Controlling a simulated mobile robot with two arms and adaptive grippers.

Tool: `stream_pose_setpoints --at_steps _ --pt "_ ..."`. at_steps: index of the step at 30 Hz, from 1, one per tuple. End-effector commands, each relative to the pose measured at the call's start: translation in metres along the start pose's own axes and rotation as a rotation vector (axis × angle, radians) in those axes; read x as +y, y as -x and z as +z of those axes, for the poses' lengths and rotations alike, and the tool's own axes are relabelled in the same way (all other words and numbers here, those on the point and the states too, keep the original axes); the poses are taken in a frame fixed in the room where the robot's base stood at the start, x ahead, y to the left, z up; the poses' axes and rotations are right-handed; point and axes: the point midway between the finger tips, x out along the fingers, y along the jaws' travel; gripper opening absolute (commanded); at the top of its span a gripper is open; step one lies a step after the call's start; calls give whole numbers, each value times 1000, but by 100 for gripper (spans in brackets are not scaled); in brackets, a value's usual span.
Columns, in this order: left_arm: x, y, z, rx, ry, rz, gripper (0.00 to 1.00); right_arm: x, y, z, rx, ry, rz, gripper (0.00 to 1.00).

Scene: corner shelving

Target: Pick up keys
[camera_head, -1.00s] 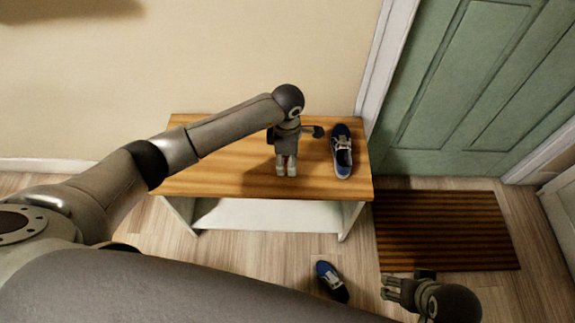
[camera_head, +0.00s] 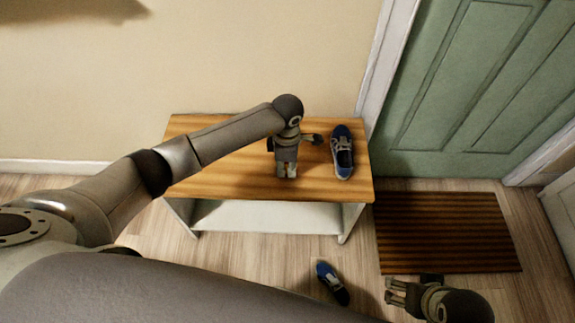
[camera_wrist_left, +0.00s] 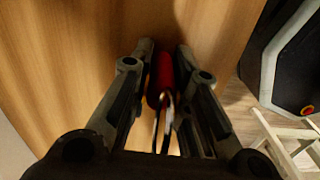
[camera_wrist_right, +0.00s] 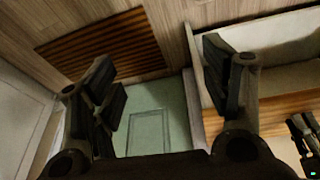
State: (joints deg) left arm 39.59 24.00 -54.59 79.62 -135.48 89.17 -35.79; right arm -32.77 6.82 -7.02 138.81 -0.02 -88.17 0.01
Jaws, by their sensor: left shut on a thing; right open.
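The keys (camera_wrist_left: 165,83), with a red fob and thin metal parts, show in the left wrist view between the fingers of my left gripper (camera_wrist_left: 165,50). The fingers are shut on the red fob, close over the wooden bench top. In the head view my left gripper (camera_head: 287,172) points down over the bench, and its fingers and wrist hide the keys. I cannot tell whether the keys touch the wood. My right gripper (camera_head: 393,291) is open and empty, low at the right beside the doormat; its spread fingers show in the right wrist view (camera_wrist_right: 160,62).
The bench (camera_head: 220,178) has a wooden top and white lower shelf. A blue shoe (camera_head: 342,155) sits on its right end, close to my left gripper. Another blue shoe (camera_head: 332,283) lies on the floor. A striped doormat (camera_head: 445,232) lies before the green door (camera_head: 480,90).

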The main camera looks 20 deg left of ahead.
Motion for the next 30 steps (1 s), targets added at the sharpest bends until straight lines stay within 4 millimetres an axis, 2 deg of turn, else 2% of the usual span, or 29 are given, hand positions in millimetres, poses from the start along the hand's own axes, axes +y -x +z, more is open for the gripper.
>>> stream_pose_setpoints --at_steps 9,14,23,30 --pt "1 12 0 -1 -1 4 0 0 -2 -2 6 0 -1 71" --pt "2 38 0 0 -1 6 0 -1 -28 0 -15 1 -4 71" --pt "-53 98 3 -1 -5 3 0 -5 -87 15 -49 6 -9 71" --pt "-105 116 6 -1 -4 1 0 -6 -110 24 -58 8 -11 71"
